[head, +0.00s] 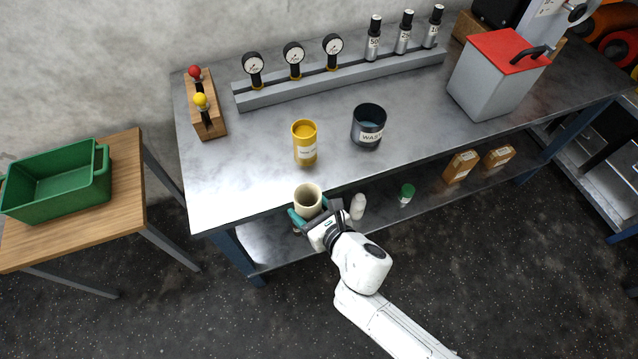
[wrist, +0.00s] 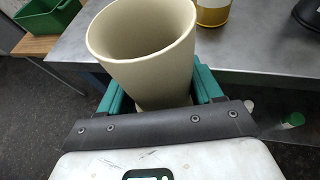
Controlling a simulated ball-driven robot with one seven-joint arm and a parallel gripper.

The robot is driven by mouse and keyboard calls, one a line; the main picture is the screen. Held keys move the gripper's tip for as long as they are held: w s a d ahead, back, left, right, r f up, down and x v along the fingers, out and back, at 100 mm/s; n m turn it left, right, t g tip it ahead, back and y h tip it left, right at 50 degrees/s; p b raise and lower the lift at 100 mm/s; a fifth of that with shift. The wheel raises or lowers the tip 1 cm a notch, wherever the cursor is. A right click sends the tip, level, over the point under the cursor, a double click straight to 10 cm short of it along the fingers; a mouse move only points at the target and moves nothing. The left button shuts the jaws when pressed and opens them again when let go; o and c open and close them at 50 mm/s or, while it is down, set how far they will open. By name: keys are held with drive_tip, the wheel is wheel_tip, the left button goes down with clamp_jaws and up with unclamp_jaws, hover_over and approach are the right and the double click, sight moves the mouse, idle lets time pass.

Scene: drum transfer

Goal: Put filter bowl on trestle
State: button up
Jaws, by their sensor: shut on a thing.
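A cream, open-topped cup, which I take as the filter bowl (head: 308,198), is held upright and looks empty. It fills the upper middle of the wrist view (wrist: 140,50). My gripper (head: 310,214) is shut on it, with teal fingers on either side of its lower part; its base is mostly hidden in the wrist view. The bowl is at the workbench's front edge. The wooden-topped table on the left, which I take as the trestle (head: 120,195), stands apart from the bench. A green bin (head: 60,182) stands on it, leaving bare wood at its front and right.
On the metal workbench (head: 245,165) stand a yellow canister (head: 304,145), a dark waste pot (head: 368,126) and a wooden block with red and yellow knobs (head: 205,115). A gauge rail (head: 340,75) runs behind. The lower shelf holds bottles and boxes. Floor shows between bench and trestle.

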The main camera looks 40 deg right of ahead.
drive_tip(key=s+d+r+m+g+h+b, duration=0.15)
drive_tip(key=d+r+m+h+b, duration=0.45)
drive_tip(key=d+r, duration=0.75)
hover_over(337, 151)
drive_tip(key=shift+g+h, duration=0.25)
drive_tip(key=shift+h, duration=0.15)
drive_tip(key=f, duration=1)
drive_tip(key=shift+s+f, duration=0.1)
drive_tip(key=shift+s, duration=0.1)
drive_tip(key=shift+w+f+b, duration=0.15)
drive_tip(key=shift+f+b, duration=0.25)
drive_tip(key=shift+f, duration=0.55)
drive_tip(key=shift+w+f+b, duration=0.1)
drive_tip(key=shift+f+b, duration=0.25)
drive_tip(key=shift+f, duration=0.55)
drive_tip(key=shift+f, duration=0.15)
drive_tip(key=o, duration=1.2)
